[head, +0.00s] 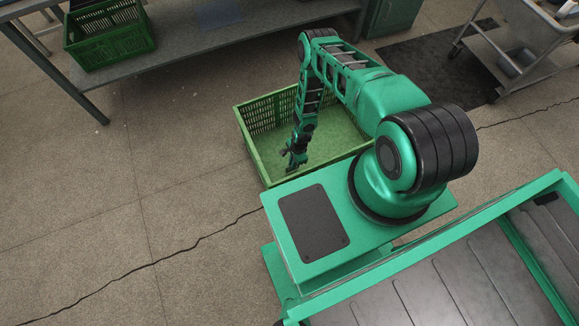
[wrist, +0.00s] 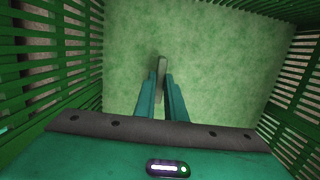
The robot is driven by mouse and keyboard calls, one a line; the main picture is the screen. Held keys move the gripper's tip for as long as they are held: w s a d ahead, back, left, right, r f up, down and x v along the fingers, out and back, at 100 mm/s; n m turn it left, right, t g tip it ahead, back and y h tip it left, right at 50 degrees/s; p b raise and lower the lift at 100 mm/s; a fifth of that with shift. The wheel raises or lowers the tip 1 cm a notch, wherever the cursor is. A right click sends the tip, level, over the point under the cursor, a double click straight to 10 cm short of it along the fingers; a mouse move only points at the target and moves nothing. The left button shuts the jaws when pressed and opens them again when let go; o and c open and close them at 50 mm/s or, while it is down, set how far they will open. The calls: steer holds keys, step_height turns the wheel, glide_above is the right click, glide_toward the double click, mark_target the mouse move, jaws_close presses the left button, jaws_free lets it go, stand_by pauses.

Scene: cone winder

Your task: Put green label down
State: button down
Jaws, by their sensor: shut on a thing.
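My gripper (head: 292,163) points down inside a large green crate (head: 252,150) on the floor, near its left wall in the head view. In the wrist view my gripper (wrist: 163,84) is shut on a thin, flat, grey-green piece, which I take to be the green label (wrist: 161,68). The label stands edge-on between the fingertips and sticks out beyond them. The mottled green crate bottom lies below it; I cannot tell whether the label touches it. The label is too small to make out in the head view.
Slatted crate walls (wrist: 55,60) rise on both sides of my gripper. A smaller green crate (head: 110,38) stands on a grey bench (head: 200,32) at the upper left. A grey trolley (head: 505,75) stands at the upper right. Open floor lies left of the large crate.

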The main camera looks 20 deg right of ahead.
steer(key=shift+f, duration=0.9)
steer(key=c, duration=1.8)
jaws_free()
steer(key=shift+f, duration=0.1)
